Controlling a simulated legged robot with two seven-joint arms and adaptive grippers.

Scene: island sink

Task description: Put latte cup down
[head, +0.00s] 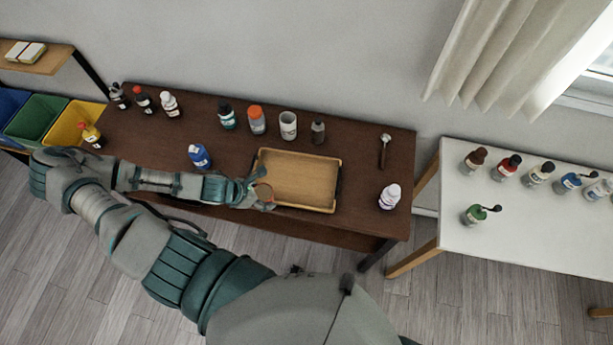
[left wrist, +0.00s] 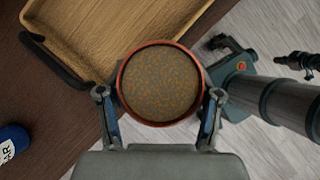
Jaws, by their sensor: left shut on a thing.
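The latte cup (left wrist: 159,83) shows from above in the left wrist view, with a reddish-brown rim and a speckled brown top. My left gripper (left wrist: 159,108) is shut on it, one finger on each side. In the head view my left gripper (head: 262,192) holds the cup (head: 264,193) at the left front edge of a wooden tray (head: 300,181). I cannot tell whether the cup touches the tray or table. The tray is empty and lies on the dark brown table (head: 360,150). My right gripper is not in view.
A blue bottle (head: 200,156) stands left of the tray, behind my forearm. Several bottles and a white cup (head: 288,125) line the back. A spoon-like tool (head: 385,151) and a white bottle (head: 389,197) are at the right. A white table (head: 530,222) with bottles stands farther right.

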